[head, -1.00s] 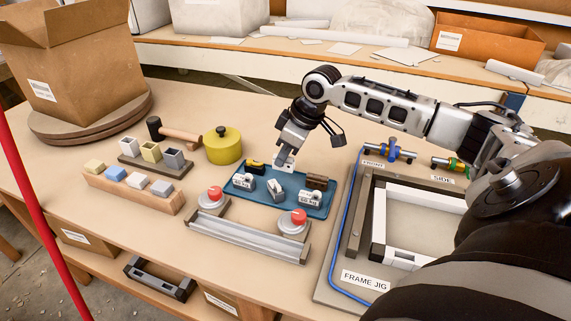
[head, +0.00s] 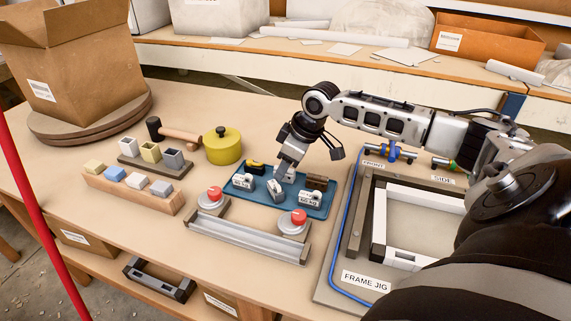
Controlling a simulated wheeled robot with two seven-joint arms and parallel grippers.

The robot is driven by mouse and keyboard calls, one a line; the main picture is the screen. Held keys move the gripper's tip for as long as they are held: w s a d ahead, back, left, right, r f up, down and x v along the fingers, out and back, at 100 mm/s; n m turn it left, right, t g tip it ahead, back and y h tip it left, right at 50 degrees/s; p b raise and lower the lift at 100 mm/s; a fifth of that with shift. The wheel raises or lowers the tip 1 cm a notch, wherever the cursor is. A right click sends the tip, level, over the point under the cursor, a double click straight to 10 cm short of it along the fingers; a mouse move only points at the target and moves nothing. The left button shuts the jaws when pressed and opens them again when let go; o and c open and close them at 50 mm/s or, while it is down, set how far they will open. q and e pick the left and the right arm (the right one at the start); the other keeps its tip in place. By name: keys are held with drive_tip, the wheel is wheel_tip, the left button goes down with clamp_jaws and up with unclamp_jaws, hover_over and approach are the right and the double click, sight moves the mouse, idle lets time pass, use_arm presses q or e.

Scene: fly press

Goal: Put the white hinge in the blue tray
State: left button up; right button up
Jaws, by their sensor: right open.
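The blue tray (head: 325,208) lies flat in the middle of the bench. A small whitish-grey piece (head: 275,190) lies at the middle of the tray, between two white labelled blocks (head: 243,181) (head: 309,198). It may be the white hinge, but it is too small to be sure. My right gripper (head: 281,180) is open and points down at this piece, very close above or beside it; I cannot tell whether they touch. The gripper partly covers the tray's back part. My left gripper is out of view.
A yellow pot (head: 222,147) is behind left; the frame jig (head: 350,262) is right.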

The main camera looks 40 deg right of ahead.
drive_tip(key=p+v, duration=0.1)
drive_tip(key=v, duration=1.1)
